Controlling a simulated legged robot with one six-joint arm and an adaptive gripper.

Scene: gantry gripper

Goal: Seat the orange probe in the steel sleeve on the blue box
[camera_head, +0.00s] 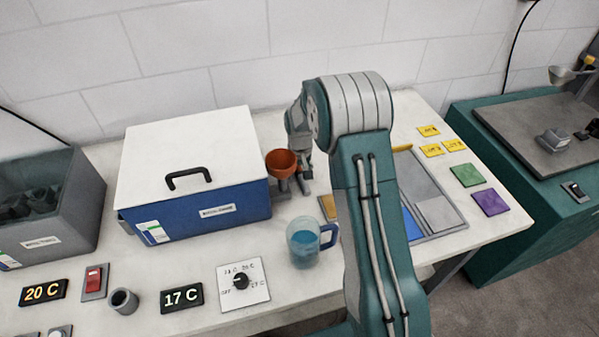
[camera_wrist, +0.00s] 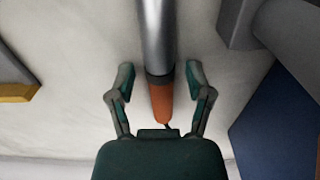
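The orange probe (camera_wrist: 160,100), an orange grip with a long steel shaft, lies between the two fingers of my gripper (camera_wrist: 160,82) in the wrist view. A gap shows on each side of the grip, so the fingers are open. I cannot make out the probe there. The blue box has a white lid with a black handle. I see no steel sleeve on its visible faces. A blue surface (camera_wrist: 285,125), perhaps the box, shows at right in the wrist view.
An orange funnel-like cup (camera_head: 282,162) stands between box and arm. A mug of blue liquid (camera_head: 303,245) is in front. A grey bin (camera_head: 48,215) is at left; a dial card (camera_head: 243,285) is at the front. A divided tray (camera_head: 440,213) and coloured tiles are right.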

